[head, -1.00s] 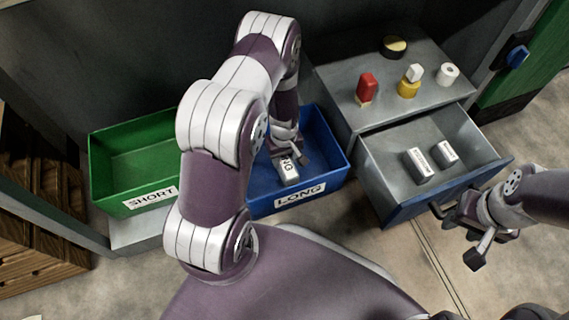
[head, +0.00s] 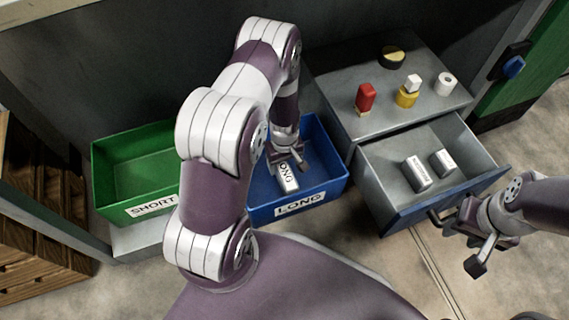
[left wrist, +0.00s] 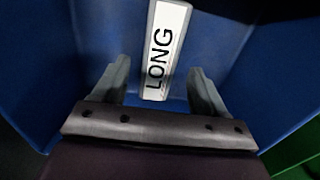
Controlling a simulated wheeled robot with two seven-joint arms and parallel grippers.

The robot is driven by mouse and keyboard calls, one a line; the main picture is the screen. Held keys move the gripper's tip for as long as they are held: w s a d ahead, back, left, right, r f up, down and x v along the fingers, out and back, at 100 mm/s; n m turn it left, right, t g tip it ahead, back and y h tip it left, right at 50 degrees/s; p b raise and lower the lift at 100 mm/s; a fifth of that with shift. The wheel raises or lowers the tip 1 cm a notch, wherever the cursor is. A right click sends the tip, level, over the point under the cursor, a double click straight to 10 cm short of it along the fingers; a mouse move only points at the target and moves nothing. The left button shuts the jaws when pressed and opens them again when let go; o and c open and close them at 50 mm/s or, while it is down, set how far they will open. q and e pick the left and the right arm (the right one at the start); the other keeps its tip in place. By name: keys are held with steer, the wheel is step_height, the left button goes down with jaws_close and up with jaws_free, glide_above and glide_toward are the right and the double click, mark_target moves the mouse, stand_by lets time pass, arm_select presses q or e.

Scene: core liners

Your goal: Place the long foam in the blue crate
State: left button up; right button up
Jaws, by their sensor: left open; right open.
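The long foam (head: 288,181) is a pale block with a white LONG label. It lies inside the blue crate (head: 333,189), which has a LONG label on its front. My left gripper (head: 286,161) is inside the crate at the foam's far end. In the left wrist view the foam (left wrist: 164,45) lies beyond and between the spread fingers (left wrist: 158,78), with a gap on each side. My right gripper (head: 464,245) is open and empty, close to the drawer's handle (head: 434,216).
A green crate (head: 112,188) labelled SHORT stands left. The open drawer (head: 398,192) holds two pale labelled blocks (head: 416,174).

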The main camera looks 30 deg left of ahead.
mark_target(284, 171)
arm_select(q)
step_height(284, 171, up, 9)
steer(key=p, duration=0.4)
steer(key=shift+f, duration=0.2)
arm_select(e)
step_height(284, 171, up, 6)
steer(key=shift+f, duration=0.1)
stand_by(0.4)
